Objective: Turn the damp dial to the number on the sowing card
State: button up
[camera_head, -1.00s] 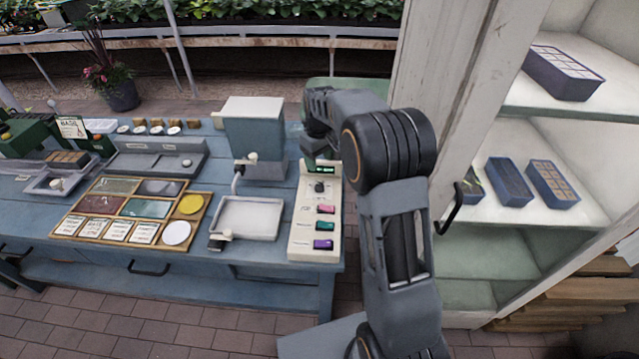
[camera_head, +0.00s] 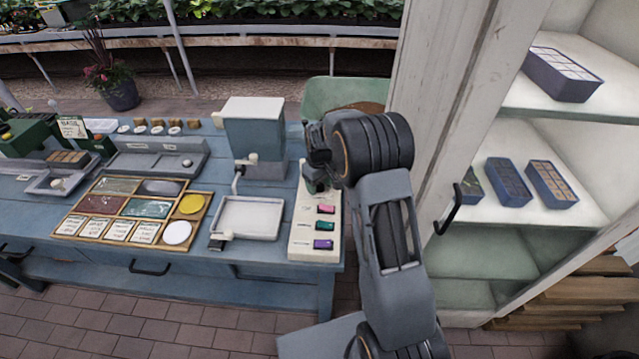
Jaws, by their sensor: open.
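The cream control panel (camera_head: 303,240) lies at the right end of the blue table. It carries pink (camera_head: 326,209), green (camera_head: 324,226) and purple (camera_head: 323,244) buttons. The dial and the small display at the panel's far end are hidden behind my gripper (camera_head: 314,187), which is over that spot. My gripper's fingers are open; whether they touch the dial cannot be seen. A white card reading "BASIL" (camera_head: 71,127) stands at the left of the table; its smaller print is too small to read.
A grey-blue hopper with a crank (camera_head: 253,120) and a white tray (camera_head: 248,219) stand left of the panel. A wooden tray of packets and discs (camera_head: 100,210) lies further left. A white cabinet with open shelves (camera_head: 551,217) stands close on the right.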

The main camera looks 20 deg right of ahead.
jog(key=shift+c, duration=0.2)
jog(key=c, duration=0.9)
